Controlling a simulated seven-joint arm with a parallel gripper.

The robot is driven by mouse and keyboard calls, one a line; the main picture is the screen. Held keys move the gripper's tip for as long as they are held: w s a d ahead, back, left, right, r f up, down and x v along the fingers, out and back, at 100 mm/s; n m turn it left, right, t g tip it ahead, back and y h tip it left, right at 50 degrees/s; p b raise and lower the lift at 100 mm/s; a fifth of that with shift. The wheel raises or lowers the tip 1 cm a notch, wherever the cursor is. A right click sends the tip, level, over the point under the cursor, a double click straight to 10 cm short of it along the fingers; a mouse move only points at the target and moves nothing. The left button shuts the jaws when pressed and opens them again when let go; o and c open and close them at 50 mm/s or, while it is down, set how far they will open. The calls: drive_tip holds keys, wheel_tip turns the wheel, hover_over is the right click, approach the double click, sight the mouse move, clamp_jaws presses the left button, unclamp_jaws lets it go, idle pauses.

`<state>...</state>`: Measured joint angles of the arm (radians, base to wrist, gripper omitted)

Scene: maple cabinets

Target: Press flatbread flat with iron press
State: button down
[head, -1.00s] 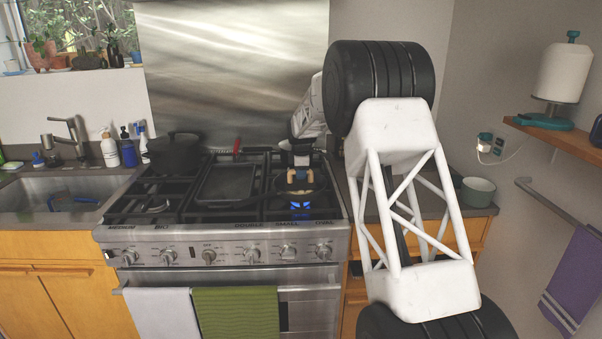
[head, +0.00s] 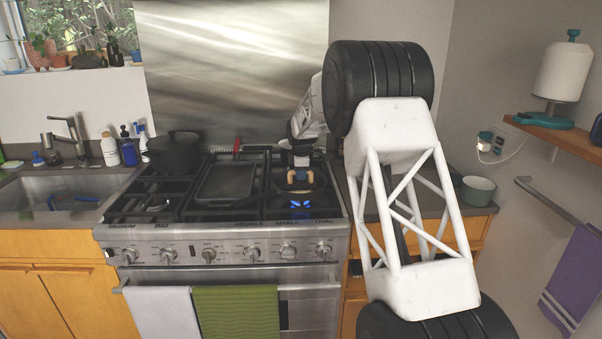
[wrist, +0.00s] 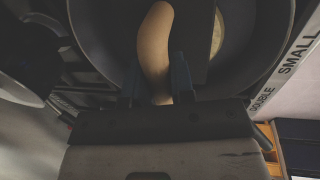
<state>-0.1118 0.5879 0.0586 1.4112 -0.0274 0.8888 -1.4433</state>
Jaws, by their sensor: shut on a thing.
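My gripper (wrist: 157,85) is shut on the curved wooden handle (wrist: 154,40) of the iron press, with a dark finger on each side of it. The press's dark plate (wrist: 194,45) lies under the handle in the wrist view, inside a round dark pan. A pale, yellowish edge of the flatbread (wrist: 216,36) shows beside the plate; the rest is hidden under the press. In the head view my gripper (head: 298,174) is low over the pan on the stove's right burner. I cannot tell how firmly the plate bears on the bread.
The pan (wrist: 258,45) sits over a lit blue flame (head: 300,204). A rectangular griddle (head: 226,181) stands left of it, with a red handle (head: 237,147) behind. A dark pan (head: 174,150) is at the back left. A green bowl (head: 478,190) stands on the right counter.

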drive_tip(key=shift+s+f, duration=0.1)
drive_tip(key=shift+f, duration=0.7)
idle(2.0)
drive_tip(key=shift+r, duration=0.1)
drive_tip(key=shift+r, duration=5.6)
drive_tip(key=shift+d, duration=0.1)
